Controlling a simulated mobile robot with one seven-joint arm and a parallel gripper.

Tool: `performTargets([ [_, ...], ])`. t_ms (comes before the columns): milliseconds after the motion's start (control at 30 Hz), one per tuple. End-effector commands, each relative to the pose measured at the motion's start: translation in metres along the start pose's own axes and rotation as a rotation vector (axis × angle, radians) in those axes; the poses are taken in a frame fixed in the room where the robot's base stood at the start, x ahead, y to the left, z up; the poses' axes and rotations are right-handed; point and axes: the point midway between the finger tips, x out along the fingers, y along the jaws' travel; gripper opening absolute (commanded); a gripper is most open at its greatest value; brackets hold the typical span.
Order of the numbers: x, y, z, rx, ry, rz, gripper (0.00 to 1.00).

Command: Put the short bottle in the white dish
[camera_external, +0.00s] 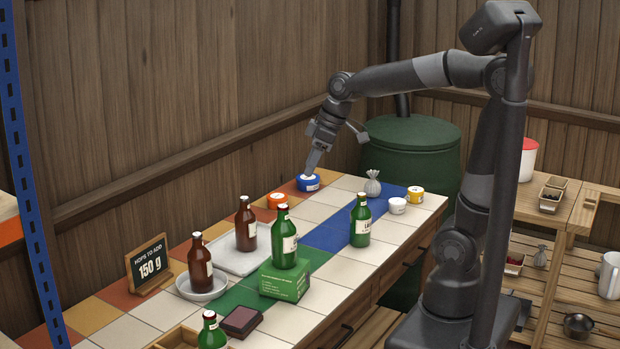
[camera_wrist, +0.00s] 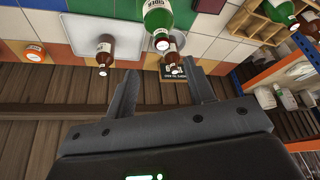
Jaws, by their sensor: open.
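A round white dish (camera_external: 187,291) stands on the tiled counter near the small sign, with a brown bottle (camera_external: 205,264) upright in it. Another brown bottle (camera_external: 246,232) stands on a white rectangular tray (camera_external: 222,262); it also shows in the wrist view (camera_wrist: 105,52). I cannot tell which is the short bottle. My gripper (camera_external: 312,168) is open and empty, over the far end near a blue tin; its fingers (camera_wrist: 160,78) are apart.
The blue tin (camera_external: 308,183) and an orange tin (camera_external: 277,200) are near my gripper. A grey sack (camera_external: 373,184), white jar (camera_external: 397,206) and yellow tin (camera_external: 415,196) stand at the far right. The sign (camera_external: 149,264) and a dark red block (camera_external: 241,321) flank the dish area.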

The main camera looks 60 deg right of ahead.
Motion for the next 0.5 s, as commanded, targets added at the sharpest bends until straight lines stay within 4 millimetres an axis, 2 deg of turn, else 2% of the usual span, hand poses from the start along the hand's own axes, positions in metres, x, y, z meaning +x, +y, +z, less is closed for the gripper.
performTargets([
  [100, -0.018, -0.008, 0.039, 0.11, 0.013, 0.061, 0.49],
  [300, -0.034, -0.019, 0.101, 0.297, 0.047, 0.155, 0.49],
  [500, -0.037, -0.025, 0.14, 0.425, 0.078, 0.213, 0.49],
])
